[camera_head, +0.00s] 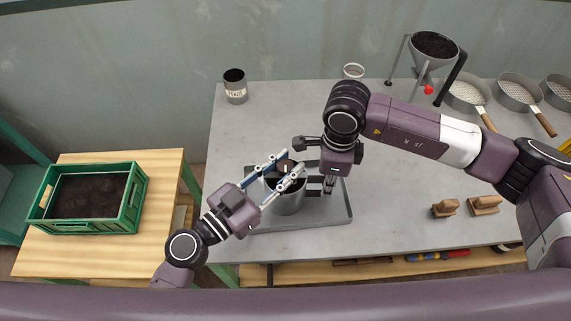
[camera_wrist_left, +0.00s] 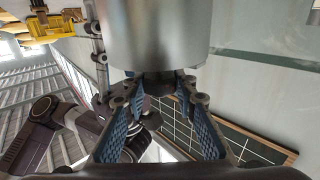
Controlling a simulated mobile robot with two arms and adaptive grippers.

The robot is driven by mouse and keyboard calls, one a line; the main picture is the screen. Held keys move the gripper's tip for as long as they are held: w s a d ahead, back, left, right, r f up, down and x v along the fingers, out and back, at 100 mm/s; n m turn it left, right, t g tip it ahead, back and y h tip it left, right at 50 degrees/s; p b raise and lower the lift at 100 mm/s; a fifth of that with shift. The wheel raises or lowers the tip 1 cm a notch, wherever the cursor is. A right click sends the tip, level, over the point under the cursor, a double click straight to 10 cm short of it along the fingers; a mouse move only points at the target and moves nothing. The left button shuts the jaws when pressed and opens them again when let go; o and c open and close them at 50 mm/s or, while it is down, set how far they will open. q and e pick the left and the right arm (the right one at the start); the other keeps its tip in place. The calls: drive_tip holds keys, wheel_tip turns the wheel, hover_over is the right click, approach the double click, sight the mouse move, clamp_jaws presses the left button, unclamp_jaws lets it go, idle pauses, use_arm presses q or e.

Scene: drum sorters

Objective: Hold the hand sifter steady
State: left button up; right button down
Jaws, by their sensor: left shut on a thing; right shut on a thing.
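The hand sifter (camera_head: 287,203) is a grey metal cylinder with dark material inside, over the shallow grey tray (camera_head: 346,213). In the left wrist view its smooth metal wall (camera_wrist_left: 158,35) fills the top. My left gripper (camera_head: 290,166) reaches in from the lower left and is shut on the sifter. In the left wrist view, a dark part of the sifter (camera_wrist_left: 158,82) sits between the blue-padded fingers. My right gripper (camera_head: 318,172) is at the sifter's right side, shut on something. Its hold is largely hidden, so I cannot tell which part it grips.
A labelled can (camera_head: 235,87) and a small round container (camera_head: 353,72) stand at the table's back. A funnel on legs (camera_head: 434,55) and several handled sieves (camera_head: 466,94) are at right. Wooden brushes (camera_head: 484,204) lie at front right. A green crate of soil (camera_head: 139,200) sits left.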

use_arm(q)
drive_tip(key=shift+c, duration=0.7)
drive_tip(key=shift+m+g+h, duration=0.4)
drive_tip(key=shift+g, duration=0.1)
drive_tip(key=m+g+h, duration=0.2)
drive_tip(key=g, duration=0.1)
drive_tip(key=shift+m+g, duration=0.4)
drive_tip(key=m+g+h, duration=0.1)
drive_tip(key=m+g, duration=0.1)
drive_tip(key=g, duration=0.1)
drive_tip(key=m+g+h, duration=0.1)
drive_tip(key=m+g, duration=0.1)
drive_tip(key=g, duration=0.1)
drive_tip(key=shift+w+g, duration=0.1)
drive_tip(key=shift+g, duration=0.3)
drive_tip(key=m+g, duration=0.2)
drive_tip(key=g, duration=0.2)
drive_tip(key=m+g+y, duration=0.1)
drive_tip(key=m+g, duration=0.2)
drive_tip(key=shift+d+g, duration=0.1)
drive_tip(key=shift+g, duration=0.3)
drive_tip(key=shift+f+m+g+y, duration=0.1)
drive_tip(key=shift+m+g+y, duration=0.7)
drive_tip(key=shift+m+g, duration=0.65)
drive_tip(key=shift+s+g, duration=0.25)
drive_tip(key=shift+g, duration=0.1)
